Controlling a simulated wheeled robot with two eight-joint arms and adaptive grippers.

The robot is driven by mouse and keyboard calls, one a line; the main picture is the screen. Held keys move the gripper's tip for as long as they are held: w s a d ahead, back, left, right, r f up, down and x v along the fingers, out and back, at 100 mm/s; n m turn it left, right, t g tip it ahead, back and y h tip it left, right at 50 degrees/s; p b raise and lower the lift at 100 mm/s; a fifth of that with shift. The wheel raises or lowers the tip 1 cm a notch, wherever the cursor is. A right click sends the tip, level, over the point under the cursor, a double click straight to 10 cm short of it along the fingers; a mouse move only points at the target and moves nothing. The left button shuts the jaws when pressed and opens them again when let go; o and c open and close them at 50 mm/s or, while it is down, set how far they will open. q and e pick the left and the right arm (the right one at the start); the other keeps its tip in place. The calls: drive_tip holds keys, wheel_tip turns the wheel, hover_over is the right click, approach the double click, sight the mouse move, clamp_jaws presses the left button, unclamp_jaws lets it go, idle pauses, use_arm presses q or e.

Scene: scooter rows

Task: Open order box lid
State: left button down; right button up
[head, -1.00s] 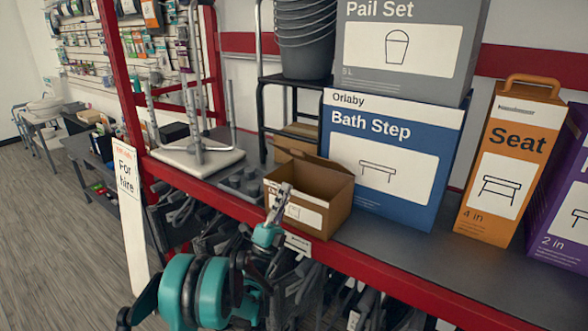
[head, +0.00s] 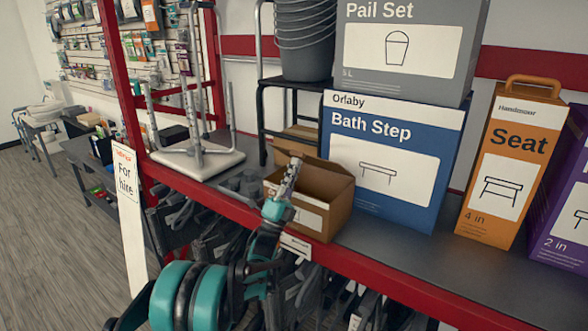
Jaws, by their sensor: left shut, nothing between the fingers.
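The order box appears to be the small brown cardboard box (head: 328,212) on the shelf, in front of the blue carton. Its top is open and the dark inside shows. A brown flap (head: 322,170) stands up at its back edge. My left gripper (head: 294,164) is shut and empty, pointing up. In the head view it overlaps the left part of the box opening and flap; whether it touches the box I cannot tell. My teal forearm hides part of the box's labelled front. My right gripper is not in view.
A blue Bath Step carton (head: 392,165) stands close behind the box, with a grey Pail Set carton (head: 410,40) on it. An orange Seat carton (head: 508,165) is to the right. The red shelf edge (head: 395,285) runs along the front.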

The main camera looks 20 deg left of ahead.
use_arm(q)
drive_tip(key=w+r+g+p, duration=0.2)
drive_tip(key=r+p, duration=0.1)
drive_tip(key=w+d+r+g+y+p, duration=0.1)
drive_tip(key=r+p, duration=0.2)
drive_tip(key=p, duration=0.1)
drive_tip(key=w+d+r+g+y+p, duration=0.1)
drive_tip(key=w+r+g+p, duration=0.1)
drive_tip(key=r+p, duration=0.1)
drive_tip(key=shift+w+g+p, duration=0.3)
drive_tip(key=shift+w+p, duration=0.05)
drive_tip(key=shift+p, duration=0.3)
drive_tip(key=shift+w+d+r+g+y+p, duration=0.15)
drive_tip(key=shift+w+d+r+g+p, duration=0.45)
drive_tip(key=shift+w, duration=1.15)
drive_tip(key=shift+w+d+r+g+y+p, duration=0.25)
drive_tip(key=shift+w+d+p, duration=0.65)
drive_tip(key=shift+w, duration=0.9)
drive_tip(key=shift+w+d+r+g+y+p, duration=0.1)
drive_tip(key=shift+w+d+r+g+p, duration=0.35)
drive_tip(key=shift+w+p, duration=0.95)
drive_tip(key=shift+w+b, duration=0.2)
drive_tip(key=shift+b, duration=0.1)
